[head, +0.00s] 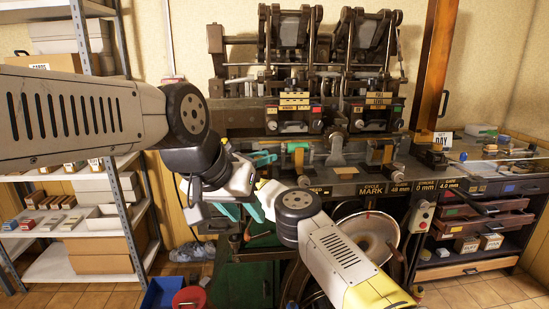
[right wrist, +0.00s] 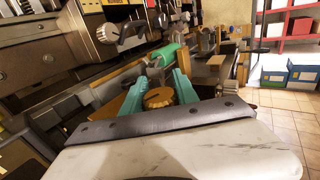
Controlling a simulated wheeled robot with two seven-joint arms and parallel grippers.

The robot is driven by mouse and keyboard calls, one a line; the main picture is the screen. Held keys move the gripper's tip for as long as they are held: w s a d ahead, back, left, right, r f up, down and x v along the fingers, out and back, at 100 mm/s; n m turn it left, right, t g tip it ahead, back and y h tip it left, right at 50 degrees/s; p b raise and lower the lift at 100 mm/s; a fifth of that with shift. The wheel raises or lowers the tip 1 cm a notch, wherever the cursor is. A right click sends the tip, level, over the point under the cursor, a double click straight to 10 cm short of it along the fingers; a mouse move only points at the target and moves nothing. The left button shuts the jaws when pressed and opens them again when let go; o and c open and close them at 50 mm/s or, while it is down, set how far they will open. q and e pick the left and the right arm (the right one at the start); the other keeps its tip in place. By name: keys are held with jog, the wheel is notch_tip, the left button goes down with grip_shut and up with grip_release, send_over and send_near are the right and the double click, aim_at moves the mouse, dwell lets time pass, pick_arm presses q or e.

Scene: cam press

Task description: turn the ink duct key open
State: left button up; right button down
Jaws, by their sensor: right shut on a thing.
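The printing press (head: 345,188) fills the middle of the head view. My right gripper (head: 262,158) reaches its front left side, its teal fingers partly hidden by my wrists. In the right wrist view the fingers of my right gripper (right wrist: 162,74) close at their tips on a small part, which I take for the ink duct key; it is mostly hidden. A round, scalloped brass-coloured knob (right wrist: 158,98) shows between the fingers, nearer the camera. My left gripper (head: 241,211) is lower, with its teal fingers apart and nothing visible between them. How far the key is turned cannot be told.
A shelf rack (head: 128,190) with boxes stands on the left. A bench with drawers (head: 488,225) stands on the right. A large pale disc (head: 372,235) is low on the press front. A blue bin (head: 160,294) and a red bucket (head: 190,299) stand on the floor.

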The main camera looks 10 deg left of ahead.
jog(key=shift+d+m+g+h, duration=0.15)
jog(key=shift+m+g+h, duration=0.15)
dwell(0.4)
jog(key=c, duration=0.9)
grip_release()
